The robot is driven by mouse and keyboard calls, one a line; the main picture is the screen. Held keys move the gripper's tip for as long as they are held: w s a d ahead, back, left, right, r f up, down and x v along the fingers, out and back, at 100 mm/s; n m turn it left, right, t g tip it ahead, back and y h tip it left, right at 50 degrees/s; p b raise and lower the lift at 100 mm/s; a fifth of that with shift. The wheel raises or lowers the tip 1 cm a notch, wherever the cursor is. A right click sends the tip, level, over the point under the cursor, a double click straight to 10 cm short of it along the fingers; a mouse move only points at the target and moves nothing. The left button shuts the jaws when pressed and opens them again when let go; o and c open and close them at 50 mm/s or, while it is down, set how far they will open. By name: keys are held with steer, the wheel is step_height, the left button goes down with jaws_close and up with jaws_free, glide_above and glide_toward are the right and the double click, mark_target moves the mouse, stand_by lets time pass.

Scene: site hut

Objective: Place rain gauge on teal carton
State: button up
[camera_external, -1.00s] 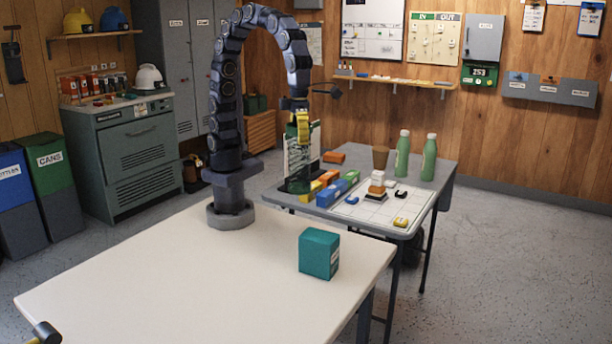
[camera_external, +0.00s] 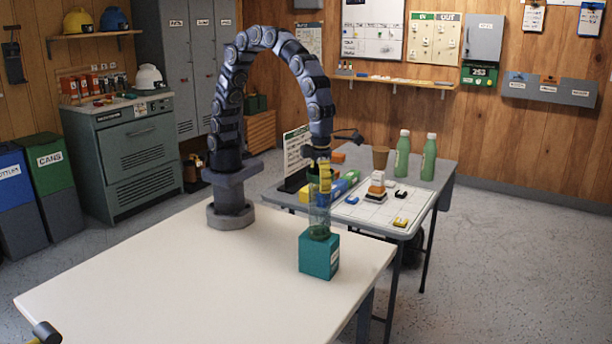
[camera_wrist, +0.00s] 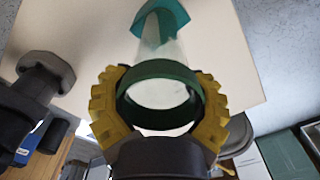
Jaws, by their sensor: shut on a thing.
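I cannot tell whether the two touch. In the wrist view the carton (camera_wrist: 172,18) shows beyond the tube, partly hidden by it.
The white table (camera_external: 190,285) is otherwise largely clear. A dark hammer-like end (camera_external: 46,333) shows at the near left corner.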

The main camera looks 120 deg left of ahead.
steer(key=shift+f, duration=0.1)
steer(key=o, duration=1.2)
steer(key=shift+o, duration=0.2)
step_height(320, 180, up, 12)
steer(key=s+a+f+n, duration=0.1)
steer(key=s+a+n, duration=0.2)
steer(key=s+n, duration=0.6)
steer(key=s+a+f+n+g, duration=0.1)
steer(key=s+a+f+n, duration=0.1)
steer(key=s+n, duration=0.7)
steer(key=s+a+f+n, duration=0.1)
steer(key=s+a+n, duration=0.2)
steer(key=s+n, duration=0.6)
steer(key=shift+s+a+f+g, duration=0.2)
steer(key=shift+a+f+g, duration=0.1)
steer(key=shift+a, duration=0.1)
